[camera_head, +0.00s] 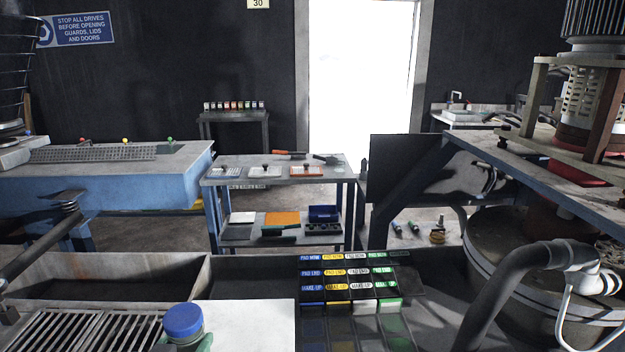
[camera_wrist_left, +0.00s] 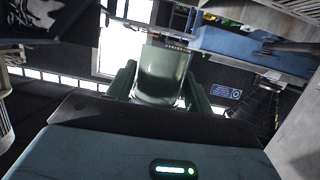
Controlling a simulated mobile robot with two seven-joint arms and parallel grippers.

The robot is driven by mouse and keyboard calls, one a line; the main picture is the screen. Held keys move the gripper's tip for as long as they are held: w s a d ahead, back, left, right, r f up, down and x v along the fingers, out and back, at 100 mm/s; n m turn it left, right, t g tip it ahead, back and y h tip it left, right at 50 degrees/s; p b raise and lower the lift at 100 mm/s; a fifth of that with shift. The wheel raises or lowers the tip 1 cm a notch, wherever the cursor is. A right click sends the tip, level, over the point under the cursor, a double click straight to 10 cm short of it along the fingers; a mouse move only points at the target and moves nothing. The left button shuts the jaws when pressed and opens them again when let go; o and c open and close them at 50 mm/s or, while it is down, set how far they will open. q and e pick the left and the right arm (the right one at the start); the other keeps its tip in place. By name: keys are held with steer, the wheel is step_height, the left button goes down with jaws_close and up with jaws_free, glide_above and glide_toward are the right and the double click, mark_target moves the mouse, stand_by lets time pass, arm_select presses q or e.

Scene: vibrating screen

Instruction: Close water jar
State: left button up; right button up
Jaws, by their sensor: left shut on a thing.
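The water jar (camera_head: 186,341) is at the bottom edge of the head view, left of centre, with its lower part cut off. A blue lid (camera_head: 183,319) shows at its top; I cannot tell whether it is screwed tight. In the left wrist view the clear glass jar (camera_wrist_left: 163,70) stands between the two green fingers of my left gripper (camera_wrist_left: 160,90). The fingers are shut on its sides. In the head view only a bit of a green finger shows beside the jar. My right gripper is not in view.
A white board (camera_head: 250,322) lies right of the jar. A metal grate (camera_head: 80,331) is to its left. Rows of labelled colored blocks (camera_head: 350,285) stand further right. A dark hose (camera_head: 510,290) and a large drum (camera_head: 495,235) crowd the right side.

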arm_select(q)
steer(key=shift+f, duration=0.1)
stand_by(0.3)
steer(key=shift+d+h, duration=0.3)
steer(key=s+d+f+m+g+h, duration=0.1)
steer(key=d+m+h, duration=0.3)
steer(key=d, duration=0.3)
steer(key=s+d+f+m+g+h, duration=0.1)
steer(key=d+m+h, duration=0.3)
steer(key=d, duration=0.4)
steer(key=shift+d+g+h, duration=0.15)
steer(key=shift+g+h, duration=0.25)
steer(key=shift+g, duration=0.3)
